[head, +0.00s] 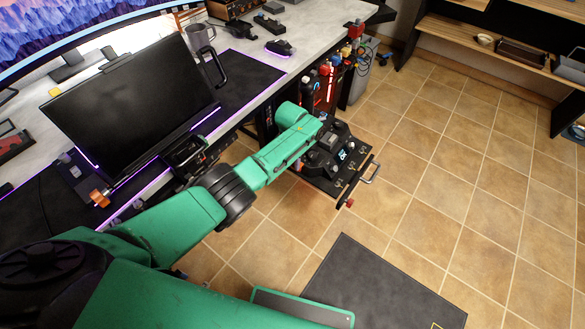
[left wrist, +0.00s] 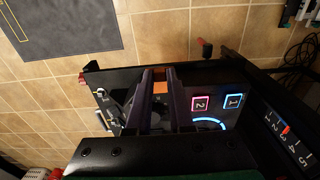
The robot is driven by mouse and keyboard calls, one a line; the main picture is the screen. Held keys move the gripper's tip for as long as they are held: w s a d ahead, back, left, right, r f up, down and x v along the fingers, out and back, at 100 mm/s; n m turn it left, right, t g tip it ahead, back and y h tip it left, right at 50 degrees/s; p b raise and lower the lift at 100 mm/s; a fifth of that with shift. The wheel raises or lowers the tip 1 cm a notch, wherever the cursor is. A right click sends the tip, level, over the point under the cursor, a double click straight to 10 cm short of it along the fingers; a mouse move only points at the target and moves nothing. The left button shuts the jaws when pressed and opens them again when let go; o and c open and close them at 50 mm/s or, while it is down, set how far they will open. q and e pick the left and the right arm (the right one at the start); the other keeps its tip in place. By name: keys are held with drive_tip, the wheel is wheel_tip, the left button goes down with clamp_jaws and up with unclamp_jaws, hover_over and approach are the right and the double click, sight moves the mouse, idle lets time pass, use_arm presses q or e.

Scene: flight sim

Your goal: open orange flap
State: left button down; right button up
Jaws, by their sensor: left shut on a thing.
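The orange flap (left wrist: 160,87) shows as a small orange patch between my left fingers in the left wrist view. It belongs to a black control panel (left wrist: 215,82) with glowing square labels 1 and 2 and a blue arc. My left gripper (left wrist: 160,76) is shut on the flap, and its two dark fingers hide the flap's sides. In the head view my green left arm reaches down to the black panel (head: 349,182) beside the desk, with the left gripper (head: 328,143) over it. I cannot make out the flap there. My right gripper is not in view.
The panel has a metal handle (head: 373,172) and a red knob (left wrist: 204,46) at its edge. A dark mat (head: 385,290) lies on the tiled floor, which is clear to the right.

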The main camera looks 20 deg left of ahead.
sight(293, 166)
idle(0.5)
use_arm(q)
drive_tip(key=c, duration=0.8)
unclamp_jaws()
drive_tip(key=shift+r, duration=0.1)
drive_tip(key=shift+r, duration=0.35)
wheel_tip(293, 166, up, 6)
drive_tip(key=p, duration=0.4)
wheel_tip(293, 166, up, 8)
drive_tip(key=shift+s+f+p, duration=0.2)
drive_tip(key=shift+p, duration=0.15)
